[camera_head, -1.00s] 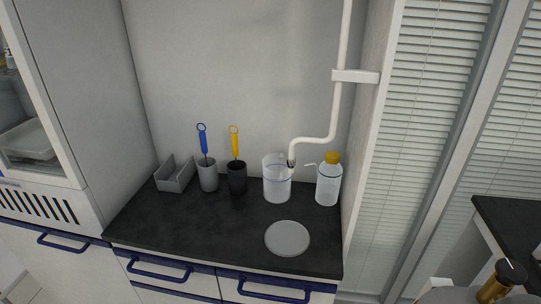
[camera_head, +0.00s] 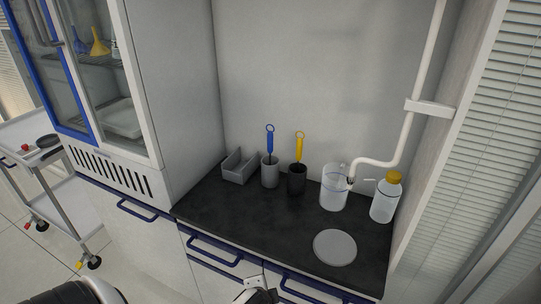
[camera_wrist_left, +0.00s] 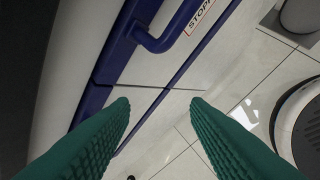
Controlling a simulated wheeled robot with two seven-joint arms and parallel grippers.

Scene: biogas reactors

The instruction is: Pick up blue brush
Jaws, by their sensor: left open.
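The blue brush (camera_head: 269,142) stands upright in a light grey holder (camera_head: 270,173) on the black counter, its ring-ended handle up. Its lower end is hidden in the holder. My left gripper (camera_wrist_left: 158,102) shows in the left wrist view as two green ridged fingers, apart and with nothing between them. Behind them are a blue drawer handle and the floor, and the brush does not show in that view. A white and black part at the bottom of the head view cannot be clearly made out. My right gripper is not seen.
A yellow brush (camera_head: 300,148) in a dark holder (camera_head: 296,180) stands close right of the blue one. A grey open box (camera_head: 240,168) stands close left. A beaker (camera_head: 334,188), a yellow-capped bottle (camera_head: 386,198) and a grey disc (camera_head: 335,247) are further right. The front left counter is clear.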

